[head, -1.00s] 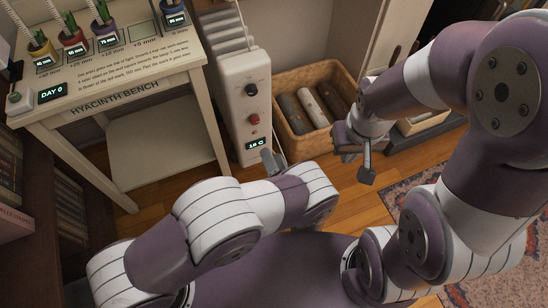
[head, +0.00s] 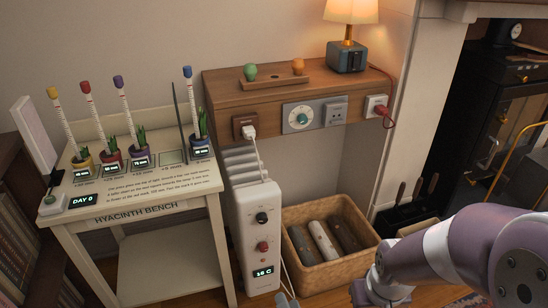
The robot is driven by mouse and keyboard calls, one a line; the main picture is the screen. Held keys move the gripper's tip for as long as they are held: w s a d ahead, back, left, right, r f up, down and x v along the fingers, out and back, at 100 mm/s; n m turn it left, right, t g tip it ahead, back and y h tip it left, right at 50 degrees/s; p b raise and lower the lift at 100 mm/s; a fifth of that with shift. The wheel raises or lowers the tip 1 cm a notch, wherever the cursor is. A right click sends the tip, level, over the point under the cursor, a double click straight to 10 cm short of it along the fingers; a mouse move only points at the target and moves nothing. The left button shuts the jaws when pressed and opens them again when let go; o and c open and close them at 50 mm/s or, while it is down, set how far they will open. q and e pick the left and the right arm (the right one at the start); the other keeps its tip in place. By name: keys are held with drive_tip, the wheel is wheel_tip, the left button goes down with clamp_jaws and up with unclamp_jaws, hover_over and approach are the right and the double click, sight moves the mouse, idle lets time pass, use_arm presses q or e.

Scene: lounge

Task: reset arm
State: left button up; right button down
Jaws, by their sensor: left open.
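My left gripper (head: 285,299) shows only as a small grey tip at the bottom edge, just right of the foot of the white heater (head: 250,235). It is open, and I see nothing held in it. My right arm comes in from the lower right, with its wrist low in front of the wicker basket (head: 318,279). My right gripper is mostly cut off by the bottom edge, so its jaws do not show.
The hyacinth bench (head: 150,222) with several potted bulbs stands at the left. A wooden wall shelf (head: 225,86) carries a lit lamp (head: 347,50). A white plug (head: 249,132) sits below it. A dark stove (head: 500,115) is at the right.

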use_arm(q)
drive_tip(key=w+a+r+n+g+h, duration=0.45)
drive_tip(key=w+r+g, duration=0.25)
drive_tip(key=w+r, duration=0.35)
drive_tip(key=s+a+r+n+g+p, duration=0.1)
drive_tip(key=s+a+r+g+p, duration=0.1)
drive_tip(key=s+a+r+g, duration=0.55)
drive_tip(key=s+a+r+n+g+p, duration=0.15)
drive_tip(key=s+a+r, duration=0.35)
drive_tip(key=s+a, duration=0.7)
wheel_tip(320, 180, up, 35)
drive_tip(key=d+p, duration=0.1)
drive_tip(key=p, duration=3.5)
drive_tip(key=shift+s+d+r+t, duration=0.15)
drive_tip(key=shift+s+d+t, duration=0.05)
drive_tip(key=shift+s+t, duration=0.25)
use_arm(e)
wheel_tip(320, 180, up, 40)
drive_tip(key=w, duration=0.1)
drive_tip(key=shift+a+f, duration=0.2)
drive_tip(key=shift+f, duration=0.05)
use_arm(q)
drive_tip(key=shift+h, duration=0.25)
